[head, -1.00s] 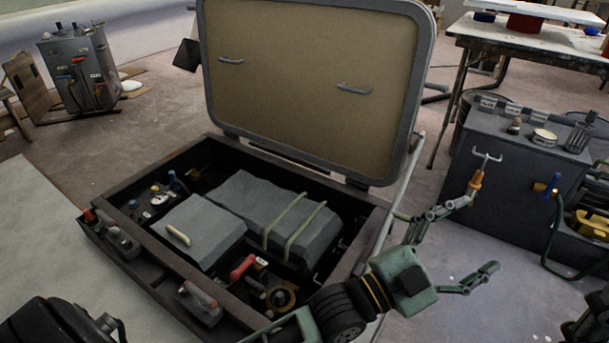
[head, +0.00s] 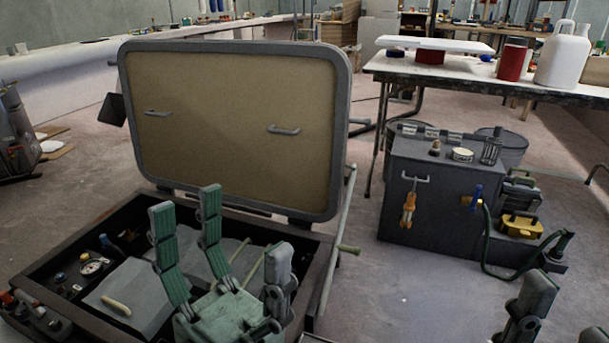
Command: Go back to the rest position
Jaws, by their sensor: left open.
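My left gripper (head: 225,240) is in the lower middle of the head view. Its green and grey fingers point up and stand apart, with nothing between them. It is in front of the open floor locker and covers part of its inside. An orange-handled tool (head: 409,208) hangs from a hook on the front of a grey cabinet (head: 435,185), clear of the gripper. Dark finger parts of my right gripper (head: 535,305) show at the lower right edge. The rest of it is out of frame, and its opening cannot be told.
The locker's raised lid (head: 235,130) stands upright behind it, with a prop rod (head: 335,245) at its right. Grey covered blocks (head: 130,290) lie inside the locker. A white-topped table (head: 480,75) stands at the back right. The floor between locker and cabinet is clear.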

